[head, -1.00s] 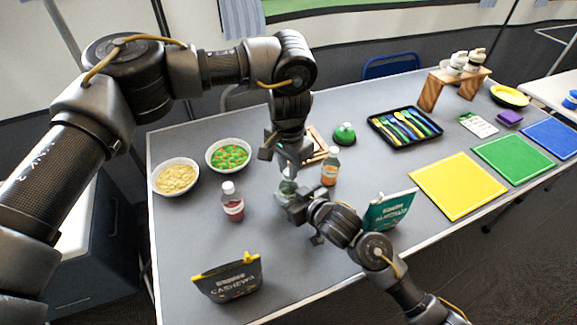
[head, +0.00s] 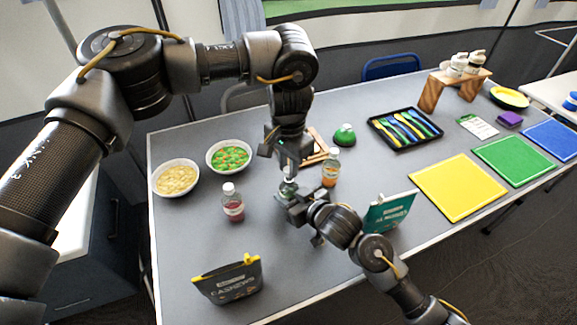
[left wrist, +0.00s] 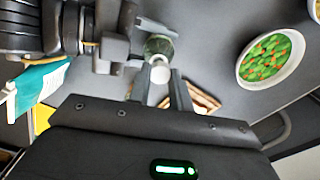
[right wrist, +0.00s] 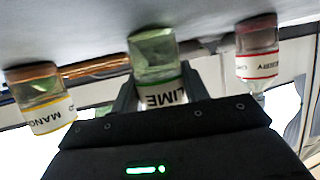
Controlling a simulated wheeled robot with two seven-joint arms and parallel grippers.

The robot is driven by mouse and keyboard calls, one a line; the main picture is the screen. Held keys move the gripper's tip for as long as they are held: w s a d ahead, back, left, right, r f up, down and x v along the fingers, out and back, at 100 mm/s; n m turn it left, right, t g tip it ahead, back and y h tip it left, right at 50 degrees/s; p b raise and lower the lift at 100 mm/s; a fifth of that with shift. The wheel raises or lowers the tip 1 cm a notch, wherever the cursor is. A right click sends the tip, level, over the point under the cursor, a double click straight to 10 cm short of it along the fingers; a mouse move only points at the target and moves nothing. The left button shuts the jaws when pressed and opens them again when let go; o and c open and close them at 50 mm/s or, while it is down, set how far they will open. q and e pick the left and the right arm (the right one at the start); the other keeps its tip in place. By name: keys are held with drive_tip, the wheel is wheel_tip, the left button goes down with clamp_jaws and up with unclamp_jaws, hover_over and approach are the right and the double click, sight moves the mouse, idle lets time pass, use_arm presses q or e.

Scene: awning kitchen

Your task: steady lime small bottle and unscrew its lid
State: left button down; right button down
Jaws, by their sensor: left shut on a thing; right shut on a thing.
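The lime small bottle (right wrist: 155,55) stands upright on the table; its green body and LIME label show, inverted, in the right wrist view. My right gripper (head: 290,196) is shut around the bottle's body from the front. My left gripper (head: 288,167) points down from above and is shut on the white lid (left wrist: 160,73), which shows between its fingers in the left wrist view. The bottle's greenish body (left wrist: 158,46) shows just beyond the lid there.
A red-labelled bottle (head: 232,203) stands left of the lime bottle, an orange mango bottle (head: 330,172) close right. A cashew pouch (head: 230,280) is in front, a teal pouch (head: 390,211) right. Two bowls of food (head: 177,178) (head: 229,155) are at the left.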

use_arm(q)
drive_tip(key=shift+r, duration=0.45)
drive_tip(key=shift+r, duration=0.15)
drive_tip(key=shift+r, duration=1.9)
use_arm(e)
drive_tip(key=c, duration=0.7)
unclamp_jaws()
drive_tip(key=shift+o, duration=0.2)
use_arm(q)
drive_tip(key=shift+r+p, duration=0.7)
drive_tip(key=shift+p, duration=0.05)
use_arm(e)
drive_tip(key=v, duration=1.2)
